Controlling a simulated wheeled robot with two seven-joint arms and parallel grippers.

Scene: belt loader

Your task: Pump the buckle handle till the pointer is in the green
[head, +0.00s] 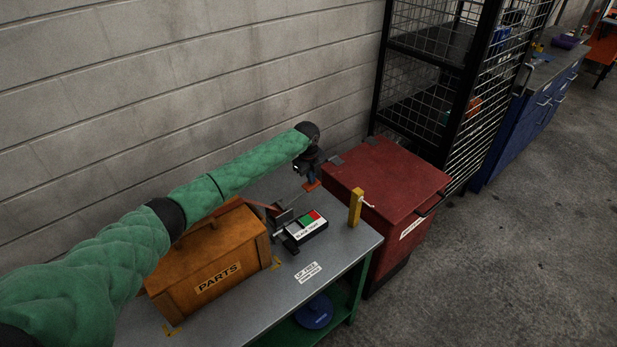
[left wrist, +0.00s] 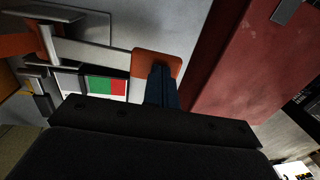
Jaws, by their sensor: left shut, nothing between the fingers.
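The buckle (head: 283,216) stands on the bench beside the wooden PARTS crate. In the left wrist view its pale lever (left wrist: 90,52) runs to an orange grip plate (left wrist: 157,62). The gauge (head: 307,228) has a green and a red field, which also show in the left wrist view (left wrist: 105,86); I cannot make out the pointer. My left gripper (head: 312,178) is shut and empty, its dark blue fingertips (left wrist: 160,72) over the orange plate; I cannot tell whether they touch it. My right gripper is out of view.
The PARTS crate (head: 205,262) with a reddish strap sits under my left arm. A yellow post (head: 355,207) stands at the bench edge (head: 345,262). A red cabinet (head: 385,185) is right of the bench, a black mesh rack (head: 430,80) behind it. A block wall runs behind.

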